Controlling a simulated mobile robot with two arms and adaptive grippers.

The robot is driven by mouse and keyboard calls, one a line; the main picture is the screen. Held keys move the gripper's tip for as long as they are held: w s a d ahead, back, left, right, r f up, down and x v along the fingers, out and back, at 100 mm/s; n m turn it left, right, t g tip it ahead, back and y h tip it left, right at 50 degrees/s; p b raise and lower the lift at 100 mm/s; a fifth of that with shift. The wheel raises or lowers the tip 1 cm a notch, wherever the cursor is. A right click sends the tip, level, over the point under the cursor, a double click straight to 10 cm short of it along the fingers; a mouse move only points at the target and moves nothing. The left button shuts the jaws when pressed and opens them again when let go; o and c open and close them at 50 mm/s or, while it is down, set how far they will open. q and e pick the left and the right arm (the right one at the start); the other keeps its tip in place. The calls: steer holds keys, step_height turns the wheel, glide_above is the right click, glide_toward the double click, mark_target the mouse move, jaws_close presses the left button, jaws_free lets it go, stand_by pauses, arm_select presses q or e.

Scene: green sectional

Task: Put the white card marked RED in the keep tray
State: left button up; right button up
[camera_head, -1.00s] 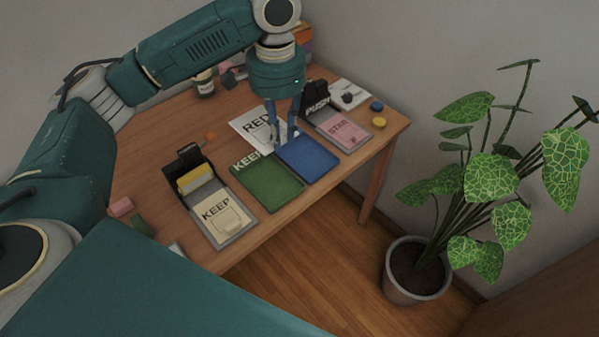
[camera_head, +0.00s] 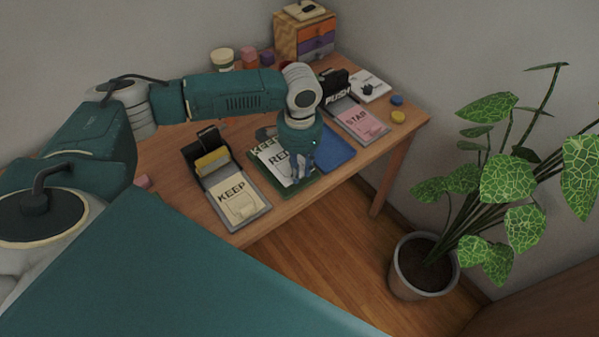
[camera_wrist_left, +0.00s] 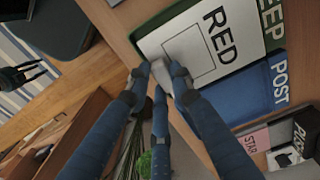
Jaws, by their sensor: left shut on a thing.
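The white card marked RED (camera_head: 276,161) lies over the green keep tray (camera_head: 288,191) on the desk; the gripper hides part of it. In the left wrist view the card (camera_wrist_left: 218,42) covers most of the tray, with KEEP on the tray's green strip (camera_wrist_left: 269,35) showing beside it. I cannot tell whether the card rests on the tray floor or is held just above it. My left gripper (camera_head: 298,177) is shut on the card's near edge, and its fingertips (camera_wrist_left: 159,76) show there in the wrist view. My right gripper is not in view.
The blue post tray (camera_head: 335,158) is right of the green tray. A stamp pad marked KEEP (camera_head: 232,202) stands left of it. A pink-faced pad (camera_head: 360,123) lies beyond the blue tray. A small drawer box (camera_head: 303,38) is at the back. A potted plant (camera_head: 422,265) stands right of the desk.

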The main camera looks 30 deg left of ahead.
arm_select(q)
step_height(320, 180, down, 2)
steer(key=shift+w+f, duration=0.1)
steer(key=shift+f, duration=0.5)
steer(key=o, duration=0.6)
steer(key=shift+o, duration=1.1)
steer(key=shift+s+f, duration=0.15)
steer(key=shift+s, duration=0.05)
